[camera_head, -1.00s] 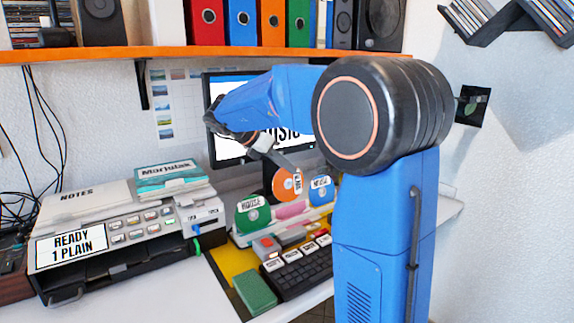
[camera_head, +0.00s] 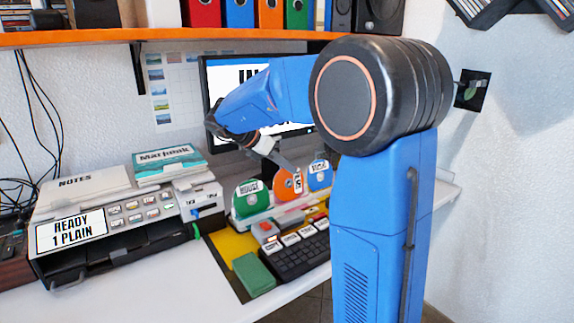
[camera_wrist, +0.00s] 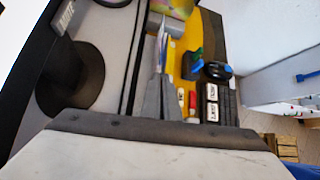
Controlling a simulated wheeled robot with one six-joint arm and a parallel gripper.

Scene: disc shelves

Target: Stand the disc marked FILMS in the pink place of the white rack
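The white rack (camera_head: 246,226) stands on the desk below the monitor. A green disc marked HOUSE (camera_head: 250,199) stands upright at its left and a blue disc (camera_head: 319,176) stands at its right. My gripper (camera_head: 295,172) is shut on an orange disc (camera_head: 286,187) between them. The gripper partly covers that disc's label; an S shows, in keeping with FILMS. The disc is upright, low at the rack's middle; I cannot tell whether it rests there. The pink place is hidden behind it. The wrist view shows my gripper's fingers (camera_wrist: 161,98) close together around a thin, edge-on disc.
A printer (camera_head: 125,222) stands at the left. The monitor (camera_head: 229,75) is close behind my arm.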

